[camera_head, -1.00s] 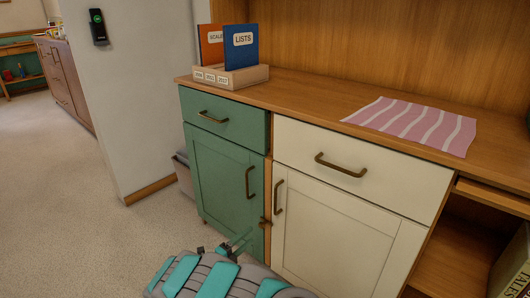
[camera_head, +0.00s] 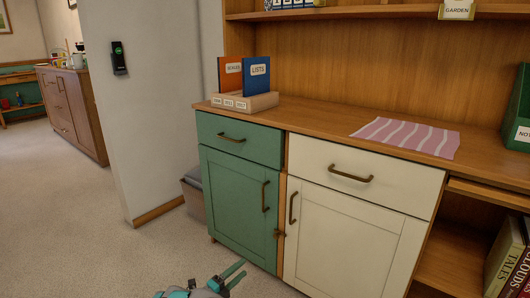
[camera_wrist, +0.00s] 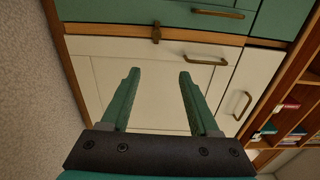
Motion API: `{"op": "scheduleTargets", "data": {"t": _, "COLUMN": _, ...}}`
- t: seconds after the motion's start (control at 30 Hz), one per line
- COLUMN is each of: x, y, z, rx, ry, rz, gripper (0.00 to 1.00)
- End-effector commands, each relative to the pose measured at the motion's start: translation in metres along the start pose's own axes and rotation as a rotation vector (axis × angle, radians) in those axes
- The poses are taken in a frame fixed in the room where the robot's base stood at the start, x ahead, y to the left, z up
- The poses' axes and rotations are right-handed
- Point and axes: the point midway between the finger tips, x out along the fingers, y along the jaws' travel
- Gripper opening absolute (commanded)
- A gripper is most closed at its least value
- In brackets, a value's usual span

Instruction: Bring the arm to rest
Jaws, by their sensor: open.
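My gripper (camera_head: 233,276) is low at the bottom of the head view, in front of the green cabinet door. In the wrist view, the two green fingers of my gripper (camera_wrist: 157,85) stand apart with nothing between them. In the head view the white door (camera_head: 345,235) and the green door (camera_head: 232,195) both look shut. Most of my arm is below the frame.
A wooden counter (camera_head: 310,122) holds a box with an orange folder (camera_head: 231,73) and a blue folder (camera_head: 257,77), and a pink striped cloth (camera_head: 407,137). A grey bin (camera_head: 194,195) stands left of the cabinet. Open carpet (camera_head: 70,230) lies to the left.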

Motion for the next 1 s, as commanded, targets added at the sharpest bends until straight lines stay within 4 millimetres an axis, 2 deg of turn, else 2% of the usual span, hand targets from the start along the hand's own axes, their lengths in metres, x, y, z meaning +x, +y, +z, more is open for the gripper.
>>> {"op": "scheduleTargets", "data": {"t": 0.37, "x": 0.042, "y": -0.048, "z": -0.043, "rx": 0.173, "ry": 0.146, "rz": -0.012, "gripper": 0.62}}
{"op": "scheduleTargets", "data": {"t": 0.57, "x": 0.072, "y": -0.088, "z": -0.089, "rx": 0.334, "ry": 0.281, "rz": -0.031, "gripper": 0.62}}
{"op": "scheduleTargets", "data": {"t": 0.67, "x": 0.088, "y": -0.116, "z": -0.125, "rx": 0.46, "ry": 0.38, "rz": -0.05, "gripper": 0.62}}
{"op": "scheduleTargets", "data": {"t": 0.8, "x": 0.104, "y": -0.155, "z": -0.187, "rx": 0.671, "ry": 0.546, "rz": -0.092, "gripper": 0.62}}
{"op": "scheduleTargets", "data": {"t": 1.0, "x": 0.105, "y": -0.196, "z": -0.273, "rx": 0.972, "ry": 0.779, "rz": -0.171, "gripper": 0.62}}
